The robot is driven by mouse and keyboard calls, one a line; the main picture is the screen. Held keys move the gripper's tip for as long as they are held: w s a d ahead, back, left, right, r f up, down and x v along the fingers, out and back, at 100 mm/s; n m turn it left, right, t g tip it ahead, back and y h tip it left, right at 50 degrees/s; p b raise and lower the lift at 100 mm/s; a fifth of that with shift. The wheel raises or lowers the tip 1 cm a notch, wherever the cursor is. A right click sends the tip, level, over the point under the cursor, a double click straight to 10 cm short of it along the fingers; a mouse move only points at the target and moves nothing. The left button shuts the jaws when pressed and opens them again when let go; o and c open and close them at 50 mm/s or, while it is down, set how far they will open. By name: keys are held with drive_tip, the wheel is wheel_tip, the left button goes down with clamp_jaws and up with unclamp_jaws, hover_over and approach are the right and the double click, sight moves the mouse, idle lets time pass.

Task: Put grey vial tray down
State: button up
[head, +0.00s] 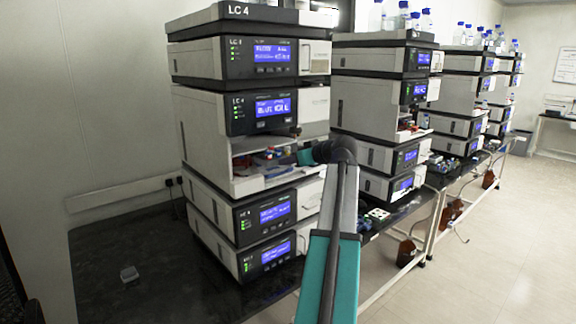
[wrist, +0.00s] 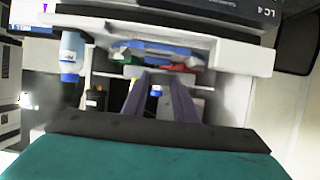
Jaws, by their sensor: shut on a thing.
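My gripper (wrist: 160,80) is shut on the grey vial tray (wrist: 160,70), which shows only as a small, partly hidden shape with red and green on it at the fingertips in the wrist view. In the head view, my arm reaches from the right to the open bay (head: 238,185) of the near LC 4 stack. The fingers and the held tray are too small there to tell apart from the coloured things in the bay. I cannot tell whether the tray touches the bay floor.
Instrument units stand above and below the bay (head: 268,216). A second stack (head: 372,95) stands close on the right. A blue-capped bottle (wrist: 72,55) shows in the wrist view.

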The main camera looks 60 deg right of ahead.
drive_tip(key=shift+w+d, duration=0.35)
drive_tip(key=shift+w, duration=0.2)
drive_tip(key=shift+w+d, duration=0.35)
drive_tip(key=shift+w, duration=0.2)
drive_tip(key=shift+f, duration=0.1)
drive_tip(key=shift+f+p, duration=0.1)
drive_tip(key=shift+p, duration=0.2)
drive_tip(key=shift+f+p, duration=0.65)
drive_tip(key=shift+f, duration=1)
drive_tip(key=o, duration=1.1)
drive_tip(key=b+v, duration=0.3)
drive_tip(key=v, duration=0.9)
drive_tip(key=shift+a+r, duration=0.1)
